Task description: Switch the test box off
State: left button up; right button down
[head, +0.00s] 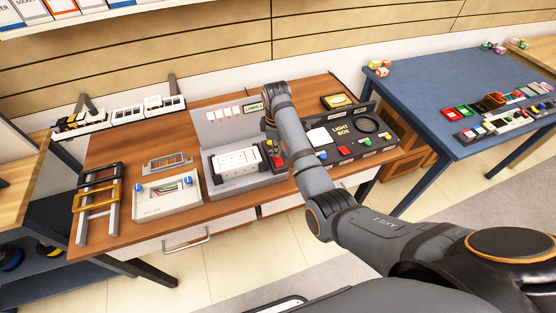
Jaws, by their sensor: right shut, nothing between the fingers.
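A grey box (235,188) with a white socket block on top stands on the wooden bench, in front of an upright grey panel (222,132) with a "LAMPS" sign. I take this to be the test box, but its front label is too small to read. My right gripper (273,148) points down at the right end of this box, beside a small red part (277,162). The gripper is shut with nothing held. Whether it touches the red part cannot be told. My right arm hides the area just right of it. My left gripper is out of view.
A black "LIGHT BOX" panel (345,156) with coloured buttons lies right of my arm. A white box with blue knobs (165,194) and a yellow-and-grey frame (97,199) stand to the left. A blue table (430,88) with small parts is at the right.

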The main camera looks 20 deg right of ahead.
jog(key=shift+f, duration=0.8)
notch_tip(320, 180, up, 7)
jog(key=p, duration=0.9)
jog(key=shift+r, duration=0.15)
dwell(0.5)
